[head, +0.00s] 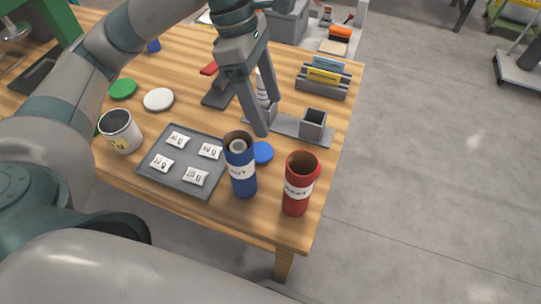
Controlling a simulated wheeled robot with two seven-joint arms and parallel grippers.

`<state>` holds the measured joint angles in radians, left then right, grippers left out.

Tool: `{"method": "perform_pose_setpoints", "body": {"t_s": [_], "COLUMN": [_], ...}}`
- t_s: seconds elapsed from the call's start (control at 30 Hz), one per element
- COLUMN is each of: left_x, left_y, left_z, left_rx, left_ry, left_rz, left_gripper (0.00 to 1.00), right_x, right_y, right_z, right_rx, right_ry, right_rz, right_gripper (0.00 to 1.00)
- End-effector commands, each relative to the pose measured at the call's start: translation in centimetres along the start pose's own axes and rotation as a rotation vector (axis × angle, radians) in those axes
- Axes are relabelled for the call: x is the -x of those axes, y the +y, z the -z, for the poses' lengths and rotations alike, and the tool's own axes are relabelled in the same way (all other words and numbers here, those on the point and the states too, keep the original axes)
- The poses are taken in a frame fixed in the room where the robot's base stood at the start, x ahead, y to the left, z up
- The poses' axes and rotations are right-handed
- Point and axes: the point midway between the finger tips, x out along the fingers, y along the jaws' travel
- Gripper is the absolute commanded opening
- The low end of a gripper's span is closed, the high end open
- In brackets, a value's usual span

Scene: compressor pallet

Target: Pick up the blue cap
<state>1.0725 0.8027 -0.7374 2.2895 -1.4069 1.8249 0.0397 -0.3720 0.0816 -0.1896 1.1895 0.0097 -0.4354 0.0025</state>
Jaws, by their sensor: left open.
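The blue cap (263,152) is a small flat disc lying on the wooden table (325,190). It sits just behind and to the right of a blue canister (242,175), which hides part of its left side. My left gripper (263,117) reaches down from the top with its fingers apart and empty. In the picture its longer finger ends just above the cap; I cannot tell the exact height gap. My right gripper is not in view.
A red canister (298,190) stands near the table's front right corner. A grey tray (158,180) with several white packets lies to the left. A grey holder (313,125) stands behind the cap. Green (122,89) and white (158,99) discs lie farther left.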

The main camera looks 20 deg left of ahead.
Motion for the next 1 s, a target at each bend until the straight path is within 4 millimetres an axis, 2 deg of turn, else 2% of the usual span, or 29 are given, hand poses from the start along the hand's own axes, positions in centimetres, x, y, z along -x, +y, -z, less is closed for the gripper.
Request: {"method": "perform_pose_setpoints", "body": {"t_s": [0.03,0.17,0.2,0.3,0.8,1.0], "left_x": [0.2,1.8,0.8,0.1,-0.1,-1.6], "left_y": [1.2,3.2,3.2,3.2,3.2,3.3], "left_z": [1.7,5.1,5.2,5.3,5.3,5.6], "left_rx": [0.011,0.044,0.042,0.041,0.04,0.039], "left_ry": [0.061,0.195,0.192,0.188,0.184,0.184], "left_rz": [-0.051,-0.151,-0.143,-0.139,-0.136,-0.133], "left_gripper": [0.71,0.71,0.71,0.71,0.71,0.71], "right_x": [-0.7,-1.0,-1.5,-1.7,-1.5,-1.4], "right_y": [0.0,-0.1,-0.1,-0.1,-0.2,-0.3], "right_z": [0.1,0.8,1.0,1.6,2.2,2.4], "right_rx": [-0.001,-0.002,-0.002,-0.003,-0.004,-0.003], "right_ry": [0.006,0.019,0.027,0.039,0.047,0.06], "right_rz": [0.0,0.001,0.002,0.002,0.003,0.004], "right_gripper": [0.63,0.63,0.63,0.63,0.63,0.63]}}
